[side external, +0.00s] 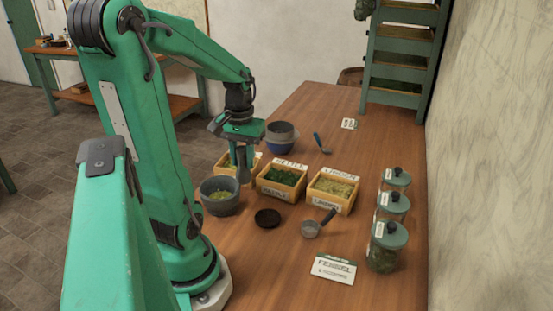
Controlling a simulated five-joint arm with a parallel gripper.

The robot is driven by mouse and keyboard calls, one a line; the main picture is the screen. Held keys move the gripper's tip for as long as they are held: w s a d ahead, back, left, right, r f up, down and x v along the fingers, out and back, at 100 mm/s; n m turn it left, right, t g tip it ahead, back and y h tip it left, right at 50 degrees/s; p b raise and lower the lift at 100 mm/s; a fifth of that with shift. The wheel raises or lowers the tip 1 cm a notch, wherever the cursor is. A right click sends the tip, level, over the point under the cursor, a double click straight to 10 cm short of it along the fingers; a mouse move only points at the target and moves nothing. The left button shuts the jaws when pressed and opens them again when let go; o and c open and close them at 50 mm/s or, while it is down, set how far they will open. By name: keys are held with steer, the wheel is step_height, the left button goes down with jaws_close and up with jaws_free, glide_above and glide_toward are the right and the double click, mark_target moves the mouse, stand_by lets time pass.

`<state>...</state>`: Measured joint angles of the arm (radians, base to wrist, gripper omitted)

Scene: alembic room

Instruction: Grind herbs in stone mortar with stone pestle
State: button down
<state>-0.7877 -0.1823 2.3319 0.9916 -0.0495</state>
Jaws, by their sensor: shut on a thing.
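The grey stone mortar (219,205) stands upright on the wooden table near my arm's base, with green herbs (219,195) inside. My gripper (241,160) points down just behind and right of the mortar, at the left end of the row of herb boxes. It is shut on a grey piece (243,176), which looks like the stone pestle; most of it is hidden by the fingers. The piece appears beside the mortar's rim in the picture; I cannot tell whether it touches anything.
Yellow herb boxes stand in a row: one partly hidden (222,166), nettle (281,179) and linden (333,190). In front lie a black disc (267,218), a strainer (312,229) and a card (334,269). Lidded jars (385,248) line the right.

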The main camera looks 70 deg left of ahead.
steer(key=s+a+n, duration=0.3)
steer(key=s+a, duration=0.2)
steer(key=shift+s+a+n, duration=0.3)
steer(key=shift+s+a, duration=0.05)
steer(key=shift+a, duration=0.05)
steer(key=shift+f, duration=0.1)
steer(key=shift+f, duration=4.55)
steer(key=shift+f, duration=0.4)
steer(key=shift+s+a, duration=0.1)
steer(key=shift+s+a+f, duration=0.15)
steer(key=shift+s, duration=0.1)
steer(key=shift+w+d, duration=0.25)
steer(key=shift+d, duration=0.6)
